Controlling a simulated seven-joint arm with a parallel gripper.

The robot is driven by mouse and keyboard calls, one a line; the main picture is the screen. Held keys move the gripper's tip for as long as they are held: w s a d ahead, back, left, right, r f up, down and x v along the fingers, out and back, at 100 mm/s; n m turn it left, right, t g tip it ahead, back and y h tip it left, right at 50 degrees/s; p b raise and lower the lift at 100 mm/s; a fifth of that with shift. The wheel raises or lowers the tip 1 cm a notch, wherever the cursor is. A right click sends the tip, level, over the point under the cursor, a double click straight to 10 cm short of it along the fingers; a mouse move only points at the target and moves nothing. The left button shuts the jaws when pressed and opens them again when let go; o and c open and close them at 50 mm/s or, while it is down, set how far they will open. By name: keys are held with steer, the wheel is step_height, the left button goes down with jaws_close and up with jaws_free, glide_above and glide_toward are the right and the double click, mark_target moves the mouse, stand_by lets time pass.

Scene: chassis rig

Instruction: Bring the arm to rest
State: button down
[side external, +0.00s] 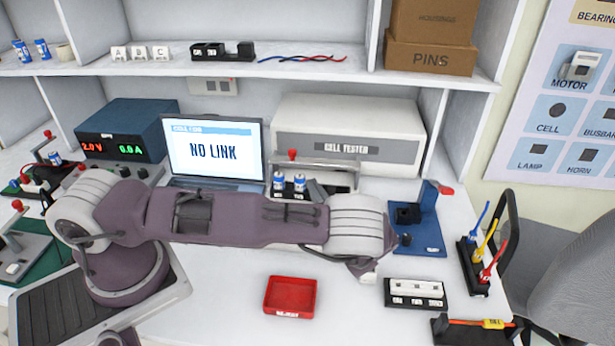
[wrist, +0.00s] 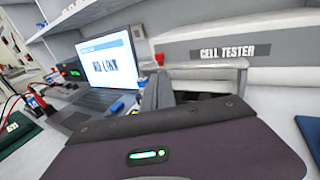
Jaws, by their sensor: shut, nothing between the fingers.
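My arm stretches from its base at the left across the bench in the side view. My gripper (side external: 316,190) is mostly hidden behind the arm there; only a grey part shows beside two blue-and-white cells (side external: 289,183) in front of the cell tester (side external: 347,140). In the wrist view, the grey fingers of my gripper (wrist: 157,92) point toward the gap between the laptop (wrist: 105,70) and the cell tester (wrist: 230,52). The gripper is shut and holds nothing. I cannot tell whether it touches the cell fixture.
A red tray (side external: 291,297) stands in front of the arm. A blue stand (side external: 425,225), a black-and-white block (side external: 414,293) and a rack of coloured tools (side external: 475,265) stand to the right. A power supply (side external: 122,130) stands behind the arm's base.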

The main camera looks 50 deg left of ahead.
steer(key=shift+s+d, duration=0.15)
steer(key=shift+d, duration=0.2)
steer(key=s+d+r+n+h, duration=0.3)
steer(key=s+r+n+h, duration=0.2)
steer(key=s+r+n, duration=0.2)
steer(key=s+d+r+n+h, duration=0.4)
steer(key=s+r+n+h, duration=0.2)
steer(key=s+r, duration=0.4)
steer(key=s+d+r+n+h, duration=0.3)
steer(key=s+r+n+h, duration=0.2)
steer(key=s+r+n, duration=0.3)
steer(key=s+r, duration=0.1)
steer(key=s, duration=0.2)
steer(key=shift+d+r+n+h, duration=0.15)
steer(key=shift+r+n+h, duration=0.15)
steer(key=shift+h, duration=0.1)
